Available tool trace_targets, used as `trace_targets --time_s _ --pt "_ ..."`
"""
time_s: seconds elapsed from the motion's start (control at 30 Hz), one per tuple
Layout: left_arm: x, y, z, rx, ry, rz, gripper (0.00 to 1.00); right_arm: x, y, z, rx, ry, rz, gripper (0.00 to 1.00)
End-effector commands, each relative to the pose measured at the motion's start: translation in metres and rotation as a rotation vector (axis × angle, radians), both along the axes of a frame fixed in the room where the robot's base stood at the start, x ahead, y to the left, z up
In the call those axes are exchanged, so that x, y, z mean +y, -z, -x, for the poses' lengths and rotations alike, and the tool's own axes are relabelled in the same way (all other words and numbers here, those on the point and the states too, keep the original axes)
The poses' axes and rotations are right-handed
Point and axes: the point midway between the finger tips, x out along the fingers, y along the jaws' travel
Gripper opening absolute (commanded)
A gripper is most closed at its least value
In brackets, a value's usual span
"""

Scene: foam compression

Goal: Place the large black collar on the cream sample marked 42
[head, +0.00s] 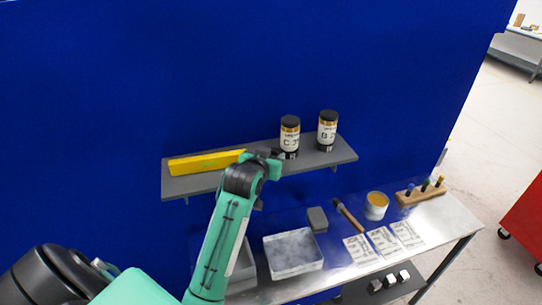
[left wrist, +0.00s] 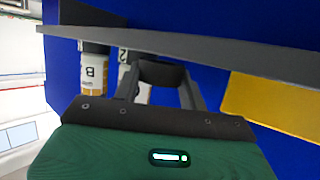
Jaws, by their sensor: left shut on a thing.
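My left gripper (head: 272,158) is at the shelf's front edge, just left of the labelled jar (head: 290,138). In the left wrist view, its fingers (left wrist: 168,82) are shut on a dark, rounded band that looks like the black collar (left wrist: 162,73). In the head view the collar cannot be told apart from the dark gripper. I cannot make out a cream sample marked 42. My right gripper is not in view.
The grey shelf (head: 192,184) carries a yellow bar (head: 205,163) and a second jar (head: 327,130). On the bench below are a speckled tray (head: 293,252), a dark block (head: 317,219), a hammer-like tool (head: 349,216), a cup (head: 376,205), white cards (head: 384,242) and a wooden rack (head: 420,195).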

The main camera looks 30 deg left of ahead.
Motion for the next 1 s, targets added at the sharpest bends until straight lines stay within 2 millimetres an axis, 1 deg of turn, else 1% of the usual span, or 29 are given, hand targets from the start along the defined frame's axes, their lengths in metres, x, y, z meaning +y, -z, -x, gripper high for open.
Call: trace_targets --time_s 0.03,0.1,0.43,0.47,0.5,0.57,0.8,0.9,1.0 --pt "0.0000 0.0041 0.0007 0.003 0.000 0.001 0.20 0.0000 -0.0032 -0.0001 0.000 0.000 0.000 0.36" --pt "0.0000 0.0074 0.0005 0.000 0.000 0.000 0.20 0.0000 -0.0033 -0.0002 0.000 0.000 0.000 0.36" --pt "-0.0001 0.0107 0.0003 0.000 0.000 0.000 0.20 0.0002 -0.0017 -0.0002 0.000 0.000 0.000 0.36" --pt "0.0000 0.0105 0.0002 0.000 0.000 0.000 0.46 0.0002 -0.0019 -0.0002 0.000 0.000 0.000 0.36" --pt "0.0000 0.0101 0.0002 -0.001 0.000 0.000 0.54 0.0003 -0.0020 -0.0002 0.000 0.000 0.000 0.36" --pt "0.0000 0.0101 0.0002 0.000 0.000 0.000 0.64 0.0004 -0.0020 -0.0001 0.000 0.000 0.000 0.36" --pt "0.0000 0.0097 0.0002 -0.001 0.000 0.000 0.64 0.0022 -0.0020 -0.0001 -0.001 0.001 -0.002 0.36" --pt "-0.0001 0.0064 0.0004 -0.002 0.000 0.000 0.64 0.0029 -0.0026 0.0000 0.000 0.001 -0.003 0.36" --pt "-0.0016 0.0068 0.0075 -0.002 0.000 0.000 0.64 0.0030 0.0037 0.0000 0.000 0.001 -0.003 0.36"
